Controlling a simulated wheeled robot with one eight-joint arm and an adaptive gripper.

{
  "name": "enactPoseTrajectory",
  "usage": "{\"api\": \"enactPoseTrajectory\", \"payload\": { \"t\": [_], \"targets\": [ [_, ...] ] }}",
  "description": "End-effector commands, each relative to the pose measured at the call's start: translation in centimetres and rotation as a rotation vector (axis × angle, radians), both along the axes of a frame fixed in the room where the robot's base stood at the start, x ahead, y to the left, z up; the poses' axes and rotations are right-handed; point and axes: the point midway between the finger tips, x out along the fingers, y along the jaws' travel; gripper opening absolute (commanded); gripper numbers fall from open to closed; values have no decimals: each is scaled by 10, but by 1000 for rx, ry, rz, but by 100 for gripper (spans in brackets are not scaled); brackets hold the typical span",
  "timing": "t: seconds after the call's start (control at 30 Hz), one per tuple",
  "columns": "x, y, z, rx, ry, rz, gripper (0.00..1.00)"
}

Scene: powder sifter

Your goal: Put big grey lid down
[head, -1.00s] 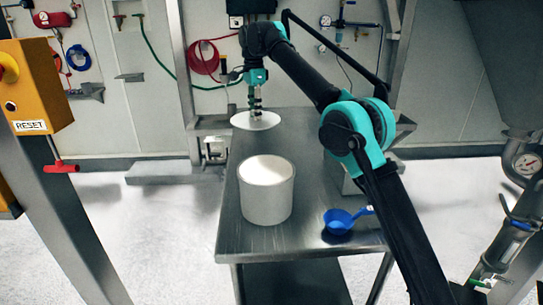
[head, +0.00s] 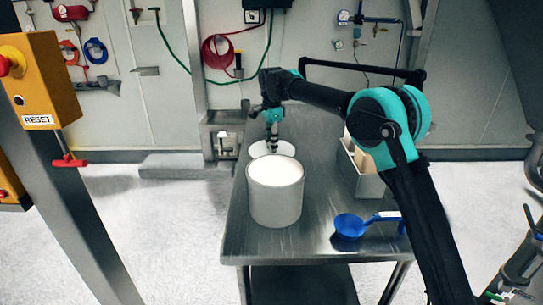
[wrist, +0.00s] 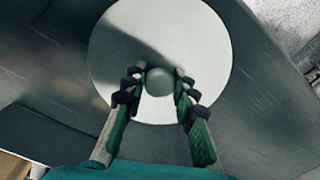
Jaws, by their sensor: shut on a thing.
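The big grey lid (head: 286,148) is a pale, round disc with a small knob, seen behind the white bucket (head: 275,200) in the head view. My gripper (head: 272,148) points down and is shut on the lid's knob. In the wrist view, my gripper (wrist: 159,82) has a finger on each side of the knob, and the lid (wrist: 160,35) lies flat below. The lid appears level, over or on the metal table (head: 310,140); I cannot tell whether it touches the surface. The bucket is open and full of white powder.
A blue scoop (head: 349,227) lies on the table at the front right. A grey box (head: 368,184) with compartments stands at the table's right edge, below my arm. The table's far part behind the lid looks clear. A yellow reset box (head: 40,80) is at left.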

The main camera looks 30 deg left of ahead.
Motion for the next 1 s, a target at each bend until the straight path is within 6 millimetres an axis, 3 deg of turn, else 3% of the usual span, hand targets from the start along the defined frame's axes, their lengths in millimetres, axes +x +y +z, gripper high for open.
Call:
{"api": "enactPoseTrajectory", "payload": {
  "t": [0.27, 0.5, 0.87, 0.9, 1.0],
  "targets": [
    [0, 0, -20, 0, 0, 0, 0],
    [0, 0, -50, 0, 0, 0, 0],
    [0, 0, -54, 0, 0, 0, 0],
    [0, 0, -53, 0, 0, 0, 32],
    [0, 0, -53, 0, 0, 0, 44]
  ]
}}
